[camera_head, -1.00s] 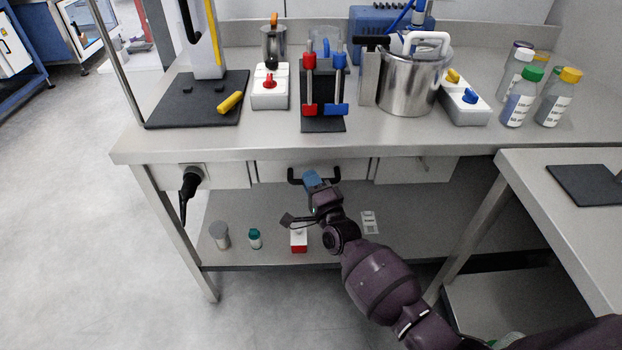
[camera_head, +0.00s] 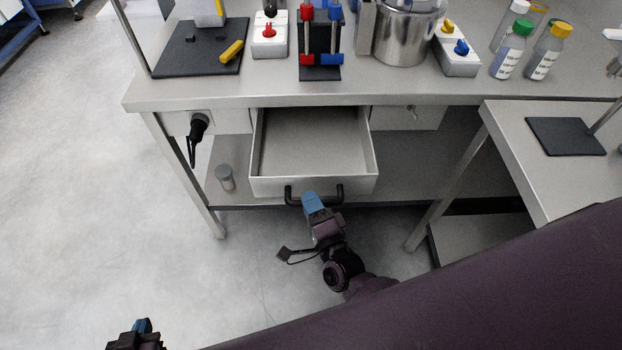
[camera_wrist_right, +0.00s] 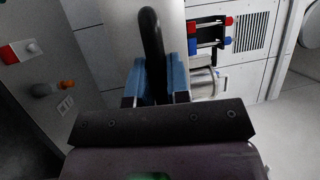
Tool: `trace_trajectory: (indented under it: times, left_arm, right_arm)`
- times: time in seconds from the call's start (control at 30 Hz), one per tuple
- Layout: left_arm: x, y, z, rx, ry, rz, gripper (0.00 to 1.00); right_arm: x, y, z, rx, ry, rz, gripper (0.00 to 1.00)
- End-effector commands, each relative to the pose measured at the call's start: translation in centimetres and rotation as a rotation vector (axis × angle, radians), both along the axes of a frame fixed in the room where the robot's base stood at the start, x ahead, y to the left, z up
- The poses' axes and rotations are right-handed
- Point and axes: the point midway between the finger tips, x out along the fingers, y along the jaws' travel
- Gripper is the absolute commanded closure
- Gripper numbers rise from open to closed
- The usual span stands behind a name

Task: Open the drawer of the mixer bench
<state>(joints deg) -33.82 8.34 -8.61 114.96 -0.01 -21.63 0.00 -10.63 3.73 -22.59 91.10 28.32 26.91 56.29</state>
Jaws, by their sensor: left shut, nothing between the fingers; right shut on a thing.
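The drawer (camera_head: 312,143) of the mixer bench (camera_head: 300,92) stands pulled out, and its bare inside shows empty. Its black handle (camera_head: 340,195) is on the front panel. My right gripper (camera_head: 309,197) is shut on the handle; in the right wrist view the blue fingers (camera_wrist_right: 157,80) lie on both sides of the black handle bar (camera_wrist_right: 150,35). My left gripper (camera_head: 143,326) is at the lower left, low over the floor and away from the bench; only its tip shows, shut and empty.
A black plug (camera_head: 198,125) sits in a socket left of the drawer. A grey-lidded jar (camera_head: 225,176) stands on the lower shelf. A side table (camera_head: 530,180) with a dark mat is at the right. Valves, a pot and bottles stand on the bench top. Floor at left is clear.

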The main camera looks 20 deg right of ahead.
Motion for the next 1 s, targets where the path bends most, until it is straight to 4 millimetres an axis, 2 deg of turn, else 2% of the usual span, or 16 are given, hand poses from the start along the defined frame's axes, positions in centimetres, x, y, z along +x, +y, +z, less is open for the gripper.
trace_trajectory:
  times: [0.2, 0.57, 0.6, 0.73, 1.0]
  left_arm:
    - [-0.2, 0.1, 0.2, 0.000, 0.000, 0.001, 1.00]
    - [-0.7, 0.1, -0.1, 0.000, 0.011, 0.005, 1.00]
    - [-0.7, 0.1, -0.1, -0.001, 0.011, 0.006, 1.00]
    - [-0.6, 0.1, -0.1, -0.001, 0.010, 0.006, 1.00]
    - [0.0, 0.0, 0.2, -0.002, -0.002, 0.002, 1.00]
  right_arm:
    - [-1.6, 0.4, 0.0, -0.001, -0.001, 0.000, 1.00]
    - [-1.8, 0.5, 0.0, -0.002, 0.000, 0.001, 1.00]
    - [-1.8, 0.5, 0.0, -0.002, 0.000, 0.001, 0.80]
    - [-1.7, 0.5, 0.0, -0.001, 0.000, 0.001, 0.60]
    - [-1.7, 0.5, 0.0, -0.001, 0.000, 0.000, 0.58]
